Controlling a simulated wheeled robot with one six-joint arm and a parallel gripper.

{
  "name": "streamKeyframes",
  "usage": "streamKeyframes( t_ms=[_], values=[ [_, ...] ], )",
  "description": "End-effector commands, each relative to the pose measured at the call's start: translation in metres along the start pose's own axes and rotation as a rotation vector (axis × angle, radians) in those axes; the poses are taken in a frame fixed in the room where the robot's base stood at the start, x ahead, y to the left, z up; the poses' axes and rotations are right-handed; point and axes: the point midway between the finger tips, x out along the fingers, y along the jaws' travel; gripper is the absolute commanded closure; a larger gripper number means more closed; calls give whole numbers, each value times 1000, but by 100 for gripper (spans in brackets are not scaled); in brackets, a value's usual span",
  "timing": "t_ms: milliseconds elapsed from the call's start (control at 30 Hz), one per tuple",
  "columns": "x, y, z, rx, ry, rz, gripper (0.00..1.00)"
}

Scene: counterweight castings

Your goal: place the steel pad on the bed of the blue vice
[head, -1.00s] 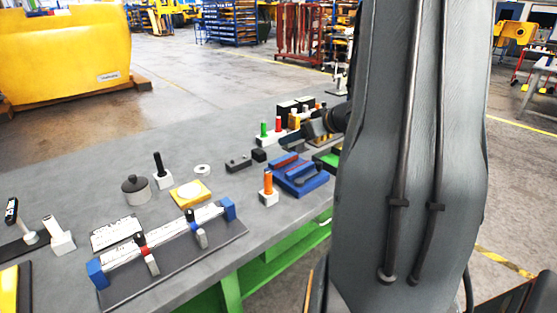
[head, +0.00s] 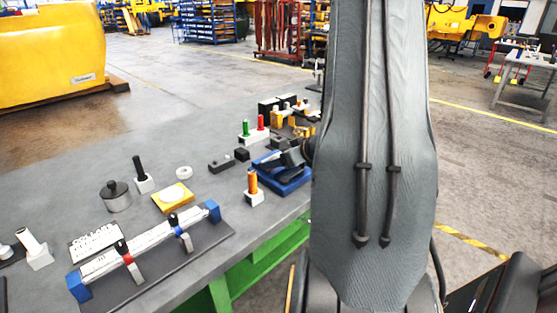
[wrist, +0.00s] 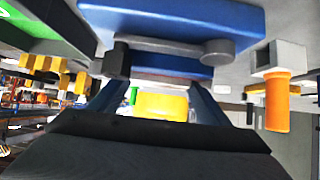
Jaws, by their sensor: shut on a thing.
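The blue vice (head: 287,181) stands near the right edge of the workbench, and its blue body (wrist: 180,17) fills the top of the wrist view. My gripper (head: 288,158) is right over the vice in the head view and covers part of it. In the wrist view my gripper's two fingers (wrist: 155,88) are spread apart and point toward the vice. A thin grey strip between them, seen edge-on, appears to be the steel pad (wrist: 160,78). Its contact with the vice bed cannot be made out.
An orange-handled piece in a white block (head: 254,188) stands just left of the vice. Red and green pegs (head: 253,130) and dark blocks (head: 222,163) are behind and left. A measuring fixture with blue ends (head: 150,245) lies at the front left.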

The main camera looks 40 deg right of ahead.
Motion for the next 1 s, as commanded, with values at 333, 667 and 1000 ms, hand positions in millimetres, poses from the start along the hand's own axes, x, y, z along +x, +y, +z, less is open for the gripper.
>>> streamKeyframes(
  t_ms=[333,667,1000],
  values=[
    [1,0,1,-1,2,0,76],
    [2,0,2,-1,0,0,11],
    [-18,2,-1,0,1,4,11]
  ],
)
